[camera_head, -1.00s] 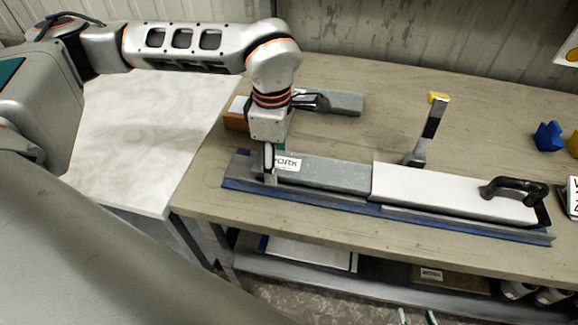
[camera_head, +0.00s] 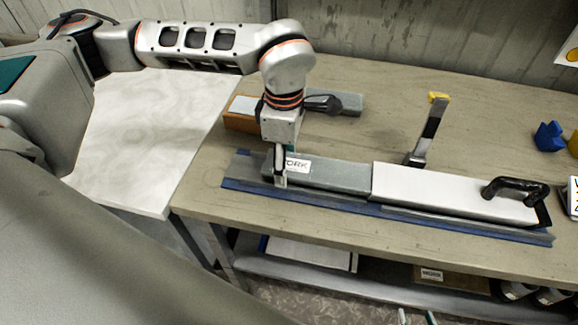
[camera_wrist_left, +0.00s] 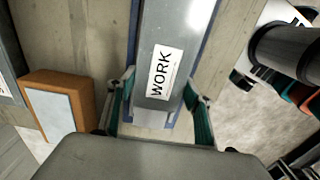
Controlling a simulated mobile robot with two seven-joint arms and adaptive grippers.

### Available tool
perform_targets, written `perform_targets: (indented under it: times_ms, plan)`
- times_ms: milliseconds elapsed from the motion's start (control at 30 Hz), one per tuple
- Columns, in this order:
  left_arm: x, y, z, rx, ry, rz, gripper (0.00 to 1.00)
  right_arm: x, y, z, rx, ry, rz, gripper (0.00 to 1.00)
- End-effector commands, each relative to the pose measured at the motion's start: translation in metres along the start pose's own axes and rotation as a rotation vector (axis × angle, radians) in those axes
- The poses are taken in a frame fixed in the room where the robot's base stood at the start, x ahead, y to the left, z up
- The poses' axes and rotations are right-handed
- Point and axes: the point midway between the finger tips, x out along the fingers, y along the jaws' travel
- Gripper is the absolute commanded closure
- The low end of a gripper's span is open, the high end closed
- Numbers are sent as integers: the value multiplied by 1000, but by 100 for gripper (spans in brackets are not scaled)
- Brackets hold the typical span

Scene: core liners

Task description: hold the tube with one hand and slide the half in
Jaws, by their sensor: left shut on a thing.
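The grey half (camera_head: 340,176), with a WORK label, lies lengthwise in a blue-edged rail (camera_head: 470,227). Its right end meets the white tube (camera_head: 430,184), which has a black handle (camera_head: 517,188) near its right end. How far the half reaches inside is hidden. My left gripper (camera_head: 280,180) is at the half's left end. In the left wrist view, its fingers (camera_wrist_left: 160,115) are on either side of the grey half (camera_wrist_left: 175,30), shut on it. My right gripper (camera_head: 417,318) shows only as two separated fingertips at the bottom edge, away from the tube.
An orange-brown block (camera_head: 240,115) and a grey bar (camera_head: 348,103) lie behind my left gripper. An upright post with a yellow top (camera_head: 437,98) stands behind the tube. A blue object (camera_head: 549,136) is at the far right. The bench behind the rail is mostly clear.

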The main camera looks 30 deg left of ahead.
Motion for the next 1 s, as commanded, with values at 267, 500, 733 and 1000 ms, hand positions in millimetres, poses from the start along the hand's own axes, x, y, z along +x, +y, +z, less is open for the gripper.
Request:
perform_targets:
  times_ms: [267,500,733,1000]
  plan:
    - [-1,0,1,1,-2,2,36,0,0,1,0,-1,0,60]
    - [0,0,0,1,-1,1,30,0,0,1,0,-2,0,60]
    - [1,-1,0,1,1,-2,13,0,0,1,0,-2,0,60]
    - [-1,0,0,1,0,0,13,0,0,0,0,-2,0,60]
